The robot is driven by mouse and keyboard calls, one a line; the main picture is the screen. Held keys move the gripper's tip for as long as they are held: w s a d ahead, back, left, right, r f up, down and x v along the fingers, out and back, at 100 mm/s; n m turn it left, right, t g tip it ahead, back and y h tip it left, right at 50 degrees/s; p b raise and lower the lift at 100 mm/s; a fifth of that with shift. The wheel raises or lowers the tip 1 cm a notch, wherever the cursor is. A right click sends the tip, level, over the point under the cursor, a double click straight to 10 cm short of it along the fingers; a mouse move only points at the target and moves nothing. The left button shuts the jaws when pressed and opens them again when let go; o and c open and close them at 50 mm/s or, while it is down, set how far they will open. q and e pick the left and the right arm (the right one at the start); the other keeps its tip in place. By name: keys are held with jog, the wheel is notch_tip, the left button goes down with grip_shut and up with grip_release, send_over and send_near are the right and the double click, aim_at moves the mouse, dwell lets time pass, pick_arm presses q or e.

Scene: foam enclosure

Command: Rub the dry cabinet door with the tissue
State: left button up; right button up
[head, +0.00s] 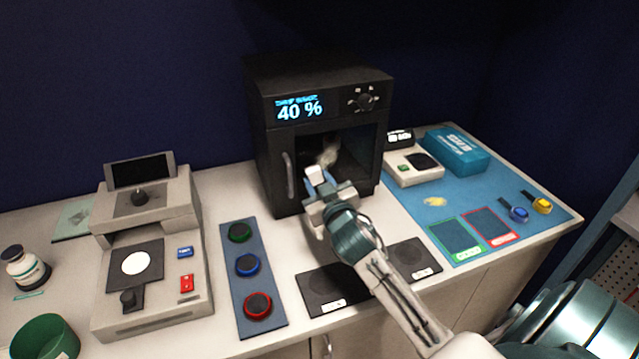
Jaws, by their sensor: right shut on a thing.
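The dry cabinet (315,110) is a black box with a lit "40 %" display, standing against the back wall. Its door (305,146) has a dark glass pane and a vertical handle at the left, and it looks closed. My right gripper (322,178) is in front of the glass, shut on the tissue. A pale crumpled patch, seemingly the tissue (328,154), shows just beyond the fingertips at the pane; whether it touches the glass is hard to tell. The fingers hide the lower middle of the door. My left gripper is out of view.
A grey instrument (150,260) and a strip with three coloured knobs (247,265) stand left. Dark pads (330,291) lie in front of the cabinet. At right, a blue mat (500,180) carries a teal box (455,150), a small scale (412,168) and small coloured items.

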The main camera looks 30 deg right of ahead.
jog(key=shift+x, duration=0.95)
dwell(0.3)
